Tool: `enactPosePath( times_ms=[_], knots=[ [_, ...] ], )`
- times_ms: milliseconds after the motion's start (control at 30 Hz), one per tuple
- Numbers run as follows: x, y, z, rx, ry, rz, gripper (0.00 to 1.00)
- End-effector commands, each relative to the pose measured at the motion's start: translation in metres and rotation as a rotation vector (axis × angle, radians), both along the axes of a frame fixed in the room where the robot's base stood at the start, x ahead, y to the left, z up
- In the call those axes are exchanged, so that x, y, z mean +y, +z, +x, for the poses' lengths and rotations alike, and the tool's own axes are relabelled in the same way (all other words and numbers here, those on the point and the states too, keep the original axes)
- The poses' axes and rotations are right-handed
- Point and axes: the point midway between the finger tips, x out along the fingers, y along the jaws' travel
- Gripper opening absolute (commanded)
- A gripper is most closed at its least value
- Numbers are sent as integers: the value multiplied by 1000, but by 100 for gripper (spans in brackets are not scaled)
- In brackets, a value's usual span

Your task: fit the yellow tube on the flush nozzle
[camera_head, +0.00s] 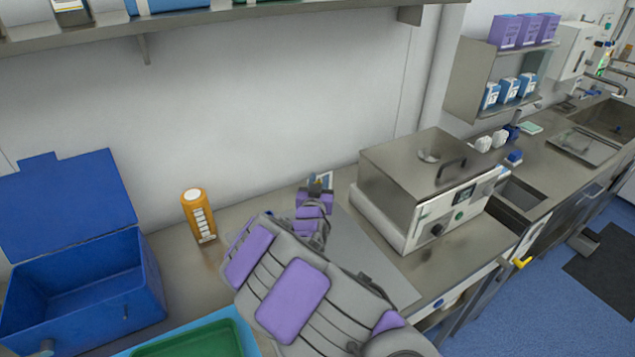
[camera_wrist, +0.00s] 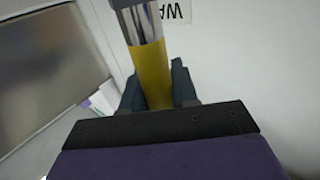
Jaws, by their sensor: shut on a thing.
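My gripper (camera_wrist: 156,85) is shut on the yellow tube (camera_wrist: 150,72), which stands between its dark fingers in the wrist view.
A steel bath unit (camera_head: 405,185) stands right of my arm. An orange bottle (camera_head: 198,216), an open blue box (camera_head: 85,285) and a green tray (camera_head: 200,340) are to the left. A shelf (camera_head: 230,20) runs above. Sinks (camera_head: 600,118) lie far right.

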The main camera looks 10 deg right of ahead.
Motion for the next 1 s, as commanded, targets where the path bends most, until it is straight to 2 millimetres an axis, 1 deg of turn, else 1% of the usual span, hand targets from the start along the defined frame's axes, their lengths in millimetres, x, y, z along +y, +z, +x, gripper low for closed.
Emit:
enactPosePath(
  times_ms=[367, 900, 1000],
  knots=[
    [3, -11, 1, 4, 1, -2, 0],
    [4, -33, 2, 25, -1, -2, 0],
    [4, -32, 1, 19, -1, -2, 0]
  ],
)
